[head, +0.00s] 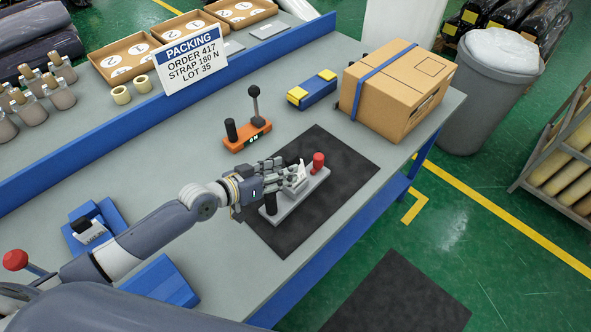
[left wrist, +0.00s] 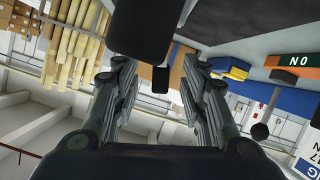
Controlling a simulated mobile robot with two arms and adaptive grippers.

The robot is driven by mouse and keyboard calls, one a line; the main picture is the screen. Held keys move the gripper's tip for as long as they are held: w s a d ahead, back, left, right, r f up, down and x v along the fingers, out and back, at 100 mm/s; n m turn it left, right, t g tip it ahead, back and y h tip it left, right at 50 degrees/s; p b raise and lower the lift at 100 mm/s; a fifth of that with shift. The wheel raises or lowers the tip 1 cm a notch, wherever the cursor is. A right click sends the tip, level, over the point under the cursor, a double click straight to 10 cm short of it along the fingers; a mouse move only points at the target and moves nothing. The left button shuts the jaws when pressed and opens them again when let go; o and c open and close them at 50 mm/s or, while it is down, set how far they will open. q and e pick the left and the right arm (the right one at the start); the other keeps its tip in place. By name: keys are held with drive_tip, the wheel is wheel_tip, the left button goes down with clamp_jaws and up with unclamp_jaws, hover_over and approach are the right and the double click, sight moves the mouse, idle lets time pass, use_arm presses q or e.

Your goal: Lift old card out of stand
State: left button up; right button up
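The white card (head: 192,62) with a blue band reads PACKING, ORDER 417, STRAP 180 N, LOT 35. It stands upright, slightly tilted, at the back of the bench; its stand cannot be made out. A corner of it shows upside down in the left wrist view (left wrist: 306,167). My left gripper (head: 298,174) is well in front and right of the card, over a grey device (head: 318,182) with a red knob and black post. In the left wrist view its fingers (left wrist: 160,90) are apart, with no held thing visible between them. My right gripper is not in view.
The grey device sits on a black mat (head: 345,150). An orange lever device (head: 247,135) stands between gripper and card. A strapped carton (head: 390,85) is at the right, a blue-yellow block (head: 312,90) beside it. Bottles (head: 32,108) and tape rolls (head: 121,95) are left of the card.

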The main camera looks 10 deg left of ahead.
use_arm(q)
drive_tip(key=shift+p+x, duration=0.5)
drive_tip(key=shift+x, duration=2.15)
drive_tip(key=shift+a, duration=0.15)
drive_tip(key=shift+c, duration=1.1)
clamp_jaws()
